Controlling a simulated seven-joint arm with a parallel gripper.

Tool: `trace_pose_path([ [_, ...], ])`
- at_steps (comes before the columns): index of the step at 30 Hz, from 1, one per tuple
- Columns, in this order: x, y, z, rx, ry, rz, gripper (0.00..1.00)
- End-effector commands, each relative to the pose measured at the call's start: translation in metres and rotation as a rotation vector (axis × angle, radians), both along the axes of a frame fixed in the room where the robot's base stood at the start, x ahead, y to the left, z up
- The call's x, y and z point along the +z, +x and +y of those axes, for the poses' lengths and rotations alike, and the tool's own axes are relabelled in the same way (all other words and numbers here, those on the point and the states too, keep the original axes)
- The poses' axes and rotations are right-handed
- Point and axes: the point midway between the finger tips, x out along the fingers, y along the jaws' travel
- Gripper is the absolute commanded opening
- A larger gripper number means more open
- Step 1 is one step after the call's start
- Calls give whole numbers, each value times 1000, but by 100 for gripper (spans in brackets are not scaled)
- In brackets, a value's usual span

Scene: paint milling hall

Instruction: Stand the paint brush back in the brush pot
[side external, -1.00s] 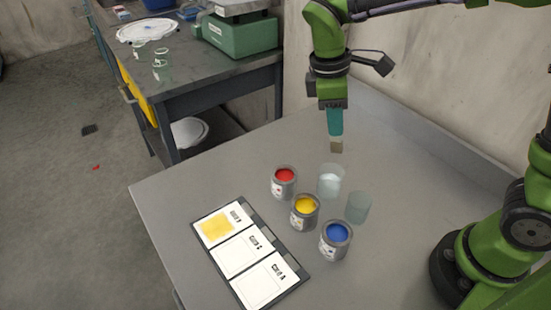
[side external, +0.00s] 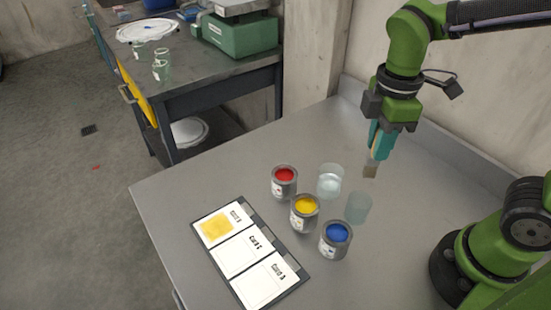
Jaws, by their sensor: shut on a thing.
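My gripper (side external: 385,124) is shut on the paint brush (side external: 378,146) by its teal handle. The brush hangs bristles down, slightly tilted, in the air above the table.
Red (side external: 284,183), yellow (side external: 304,214) and blue (side external: 335,241) paint cans stand close to the cups. A card board (side external: 248,251) lies at the front left; its top card has a yellow patch. The table's back right is clear. A separate bench (side external: 215,70) stands behind.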

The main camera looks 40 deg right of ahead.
Motion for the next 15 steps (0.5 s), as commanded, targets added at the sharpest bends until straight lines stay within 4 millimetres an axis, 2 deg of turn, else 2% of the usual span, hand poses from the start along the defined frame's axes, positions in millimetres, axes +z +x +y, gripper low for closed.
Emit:
trace_pose_path([
  [15, -40, 0, 0, -2, -2, 2, 0],
])
